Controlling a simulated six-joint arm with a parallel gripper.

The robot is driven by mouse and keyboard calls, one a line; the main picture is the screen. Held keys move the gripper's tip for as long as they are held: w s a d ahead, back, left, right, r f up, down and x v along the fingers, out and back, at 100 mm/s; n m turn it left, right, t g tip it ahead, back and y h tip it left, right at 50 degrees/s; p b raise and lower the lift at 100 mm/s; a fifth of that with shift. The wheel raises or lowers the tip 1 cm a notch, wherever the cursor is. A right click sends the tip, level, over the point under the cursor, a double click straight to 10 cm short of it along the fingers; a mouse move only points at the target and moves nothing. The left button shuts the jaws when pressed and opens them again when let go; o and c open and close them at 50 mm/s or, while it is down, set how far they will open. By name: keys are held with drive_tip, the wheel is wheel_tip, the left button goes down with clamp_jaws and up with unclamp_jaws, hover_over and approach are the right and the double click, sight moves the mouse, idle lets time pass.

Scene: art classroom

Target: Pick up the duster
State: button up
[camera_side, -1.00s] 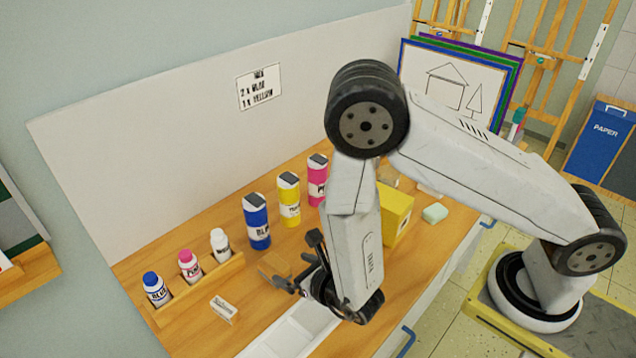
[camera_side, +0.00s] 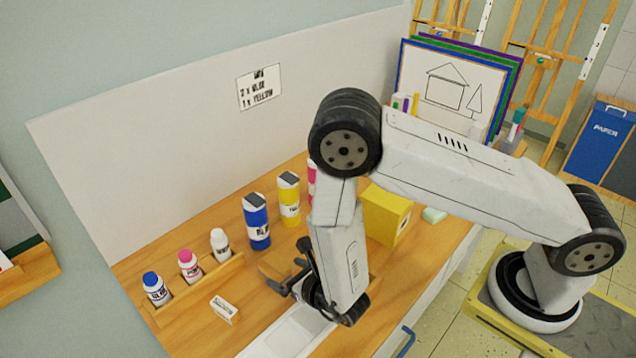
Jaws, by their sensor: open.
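I cannot tell for sure which thing is the duster. A small white block with a dark mark (camera_side: 224,309) lies on the wooden worktop at the front left. A brown wooden piece (camera_side: 273,266) lies beside my gripper, partly hidden by it. A pale green block (camera_side: 434,215) lies at the right, partly behind the yellow box. My gripper (camera_side: 285,268) is open, its dark fingers pointing left, low over the worktop near the wooden piece. I see nothing between the fingers.
Blue (camera_side: 257,222) and yellow (camera_side: 289,200) bottles stand behind my gripper; a pink one (camera_side: 312,178) is partly hidden. A wooden rack (camera_side: 205,283) holds small bottles. A yellow box (camera_side: 386,215) stands right of my arm. A white tray (camera_side: 285,336) lies in front.

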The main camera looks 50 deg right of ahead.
sight(277, 267)
drive_tip(key=shift+x, duration=2.6)
drive_tip(key=shift+d, duration=0.1)
drive_tip(key=shift+c, duration=0.2)
drive_tip(key=c, duration=1.2)
drive_tip(key=shift+r, duration=0.1)
drive_tip(key=shift+r, duration=4.9)
